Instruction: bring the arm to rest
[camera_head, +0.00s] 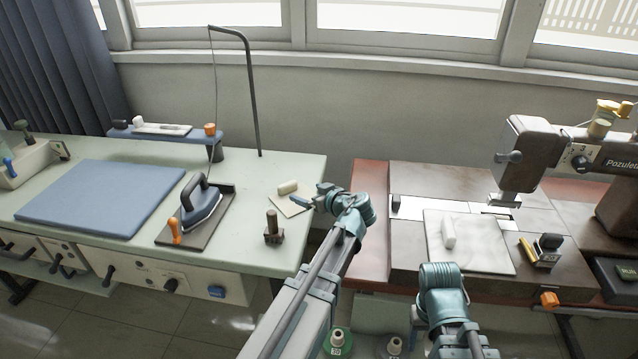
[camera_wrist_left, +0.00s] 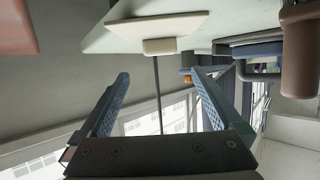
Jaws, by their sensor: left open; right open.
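My left gripper (camera_head: 322,200) is over the right edge of the pale green ironing table (camera_head: 120,160), beside a beige square patch (camera_head: 289,205) with a small cream roll (camera_head: 287,187) on it. In the left wrist view my left gripper (camera_wrist_left: 161,73) is open, with nothing between its fingers. That view appears upside down, with the patch (camera_wrist_left: 150,28) and the roll (camera_wrist_left: 160,47) beyond the fingertips. My right arm reaches in at the lower right, in front of the sewing table. Its gripper fingers do not show.
An iron (camera_head: 202,205) on a dark pad, a brown stamp-like block (camera_head: 273,228) and a blue mat (camera_head: 100,197) lie on the table. A thin pole (camera_head: 252,100) stands behind. On the right are a sewing machine (camera_head: 530,150) and a pale cloth (camera_head: 480,245) with a white roll (camera_head: 448,232).

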